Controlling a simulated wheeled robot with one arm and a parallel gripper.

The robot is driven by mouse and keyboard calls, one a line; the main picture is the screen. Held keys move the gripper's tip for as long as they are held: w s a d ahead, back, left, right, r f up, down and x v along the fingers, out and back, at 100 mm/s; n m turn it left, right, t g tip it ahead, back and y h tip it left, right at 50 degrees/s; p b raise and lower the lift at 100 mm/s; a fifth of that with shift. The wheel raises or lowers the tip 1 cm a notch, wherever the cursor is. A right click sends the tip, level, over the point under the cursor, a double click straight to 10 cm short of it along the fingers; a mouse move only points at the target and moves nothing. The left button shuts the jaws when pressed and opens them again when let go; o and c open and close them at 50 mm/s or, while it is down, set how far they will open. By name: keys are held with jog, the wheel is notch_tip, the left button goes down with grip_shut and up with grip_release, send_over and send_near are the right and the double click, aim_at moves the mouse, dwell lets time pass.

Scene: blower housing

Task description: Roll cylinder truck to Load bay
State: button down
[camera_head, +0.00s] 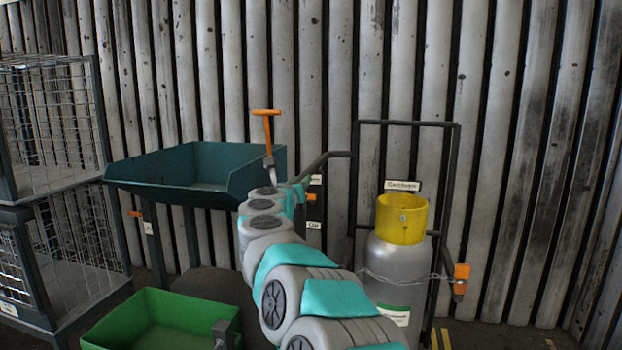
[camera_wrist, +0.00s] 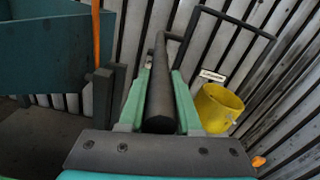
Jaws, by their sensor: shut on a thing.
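The cylinder truck (camera_head: 455,150) is a dark tube frame standing upright against the ribbed wall. It carries a grey gas cylinder (camera_head: 395,262) with a yellow collar (camera_head: 402,220), held by a chain. A dark handle bar (camera_head: 330,156) juts from the truck to the left. My gripper (camera_wrist: 160,100) is shut on this dark handle, which runs between its two green fingers. In the head view my arm hides part of the grip and the truck's lower left. The yellow collar also shows at right in the wrist view (camera_wrist: 216,108). I cannot make out the Load bay.
A teal tipping skip (camera_head: 195,170) stands left of the grip, with an orange T-handle (camera_head: 266,112) close by. A green bin (camera_head: 160,322) is at front left, and wire cages (camera_head: 50,130) stand far left. Yellow floor marks (camera_head: 440,340) lie right of my arm.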

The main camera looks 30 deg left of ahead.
jog(key=shift+s+a+p, duration=0.25)
jog(key=shift+a+p, duration=0.05)
jog(key=shift+a, duration=0.7)
jog(key=c, duration=0.6)
grip_release()
jog(key=shift+s, duration=0.1)
jog(key=b+v, duration=0.3)
jog(key=v, duration=0.4)
jog(key=shift+s, duration=0.3)
jog(key=shift+s+d, duration=0.1)
